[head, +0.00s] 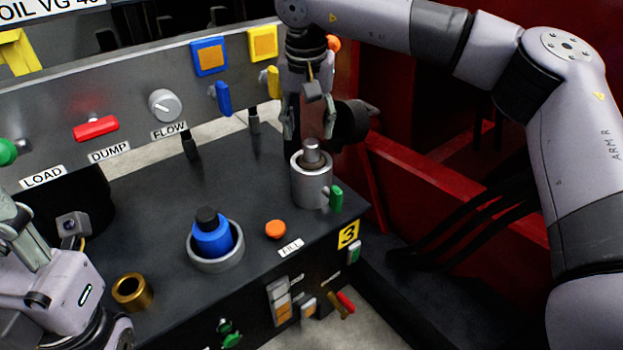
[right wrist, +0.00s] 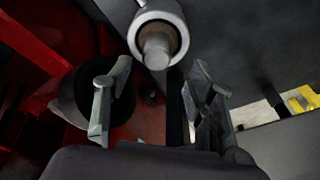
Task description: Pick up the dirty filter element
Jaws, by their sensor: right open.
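The dirty filter element seems to be the brownish piece with a grey knob (head: 312,152) on top, seated in an upright metal cylinder (head: 311,185) at the bench's right end. The right wrist view shows the knob (right wrist: 157,48) inside the cylinder's rim (right wrist: 181,30), with a brown ring around it. My right gripper (head: 309,122) is open and empty, pointing down just above the knob, its fingers apart on either side. In the right wrist view my right gripper (right wrist: 162,82) shows a clear gap between its fingers.
A blue element with a black cap (head: 211,235) stands in a grey ring left of the cylinder. An orange button (head: 276,229), a brass ring (head: 132,291) and a green tab (head: 336,198) are nearby. A control panel (head: 130,110) stands behind; red walls (head: 440,185) are at right.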

